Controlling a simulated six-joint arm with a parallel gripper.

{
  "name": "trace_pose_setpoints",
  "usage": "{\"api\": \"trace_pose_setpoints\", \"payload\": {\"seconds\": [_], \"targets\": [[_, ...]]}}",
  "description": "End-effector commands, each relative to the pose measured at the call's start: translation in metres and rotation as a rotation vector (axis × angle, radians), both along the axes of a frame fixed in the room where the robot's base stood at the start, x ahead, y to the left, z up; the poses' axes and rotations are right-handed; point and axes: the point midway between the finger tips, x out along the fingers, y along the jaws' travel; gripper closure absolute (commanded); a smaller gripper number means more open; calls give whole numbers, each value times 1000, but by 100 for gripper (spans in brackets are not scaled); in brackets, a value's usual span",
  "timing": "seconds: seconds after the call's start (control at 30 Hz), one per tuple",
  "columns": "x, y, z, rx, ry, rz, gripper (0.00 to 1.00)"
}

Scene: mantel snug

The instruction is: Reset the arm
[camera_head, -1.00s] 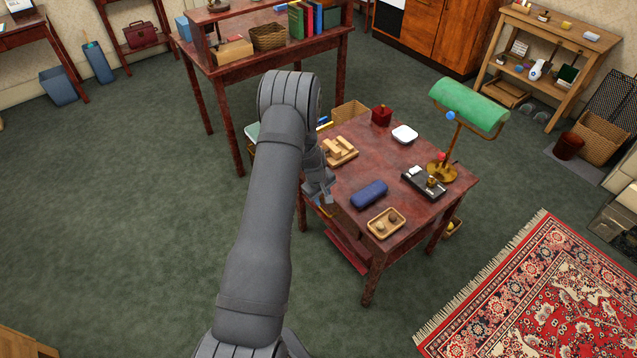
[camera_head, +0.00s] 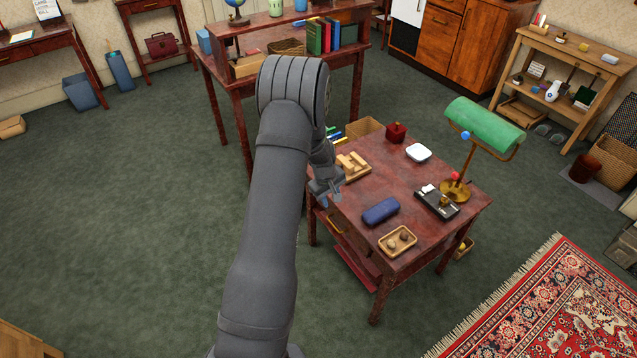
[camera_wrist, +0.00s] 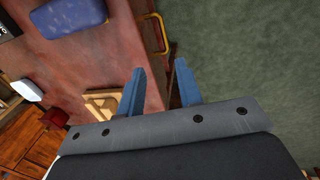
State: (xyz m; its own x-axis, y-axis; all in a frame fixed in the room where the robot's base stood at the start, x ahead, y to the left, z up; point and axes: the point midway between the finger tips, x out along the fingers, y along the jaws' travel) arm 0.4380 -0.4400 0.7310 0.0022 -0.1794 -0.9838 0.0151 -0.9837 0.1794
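My gripper (camera_head: 328,194) is at the left edge of the dark red side table (camera_head: 385,285) in the head view, partly hidden behind my forearm. In the wrist view its two blue fingers (camera_wrist: 160,88) are apart with nothing seen between them, over the table's edge near a brass drawer handle (camera_wrist: 157,33). My arm reaches forward from the bottom of the head view.
On the table are a blue case (camera_head: 381,211), a wooden tray with round items (camera_head: 385,243), a block tray (camera_head: 366,176), a white dish (camera_head: 418,152), a red box (camera_head: 396,132) and a green lamp (camera_head: 484,126). Green carpet (camera_head: 130,220) at left is clear.

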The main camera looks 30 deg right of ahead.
Motion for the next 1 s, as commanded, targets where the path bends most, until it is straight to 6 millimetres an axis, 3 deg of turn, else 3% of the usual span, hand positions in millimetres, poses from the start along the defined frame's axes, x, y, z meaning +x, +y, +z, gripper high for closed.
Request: {"api": "trace_pose_setpoints", "payload": {"seconds": [0.37,1.0], "targets": [[0,-1,-7,0,1,0,67],[0,-19,-107,2,1,0,67]]}}
